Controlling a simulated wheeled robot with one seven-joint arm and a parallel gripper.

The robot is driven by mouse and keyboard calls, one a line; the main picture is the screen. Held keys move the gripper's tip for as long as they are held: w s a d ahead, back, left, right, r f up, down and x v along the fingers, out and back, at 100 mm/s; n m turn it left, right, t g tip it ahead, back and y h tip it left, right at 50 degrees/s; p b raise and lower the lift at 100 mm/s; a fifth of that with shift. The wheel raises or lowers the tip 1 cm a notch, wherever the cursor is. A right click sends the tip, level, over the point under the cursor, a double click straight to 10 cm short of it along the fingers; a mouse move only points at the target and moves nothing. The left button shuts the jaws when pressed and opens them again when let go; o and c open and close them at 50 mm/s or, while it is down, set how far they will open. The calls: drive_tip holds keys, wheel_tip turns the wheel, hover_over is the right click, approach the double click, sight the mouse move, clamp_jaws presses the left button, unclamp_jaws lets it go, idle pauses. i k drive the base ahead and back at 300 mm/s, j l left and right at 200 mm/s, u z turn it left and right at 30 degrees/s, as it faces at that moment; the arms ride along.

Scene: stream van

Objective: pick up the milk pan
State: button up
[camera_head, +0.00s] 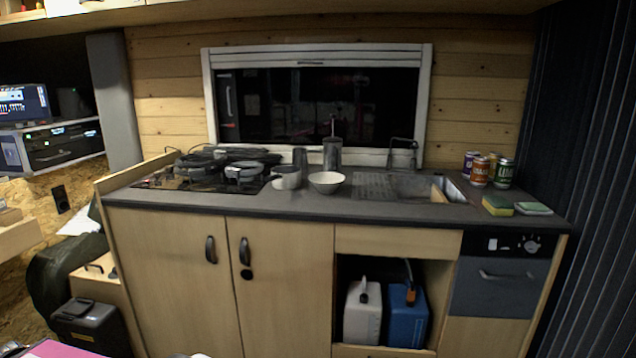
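A small light grey pan (288,177), which looks like the milk pan, stands upright on the dark countertop (310,200), just right of the stove. Its handle seems to point to the left, but it is too small to tell surely. A white bowl (326,182) stands close to its right. My gripper is not in view, and nothing visible is touching the pan.
A stove with dark cookware (243,171) is left of the pan. Behind stand a dark cup (299,158) and a grey canister (332,153). A sink (411,187), several cans (480,171) and sponges (497,205) are to the right. The counter's front strip is clear.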

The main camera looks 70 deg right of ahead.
sight(285, 177)
drive_tip(key=j+z, duration=0.1)
drive_tip(key=z, duration=2.45)
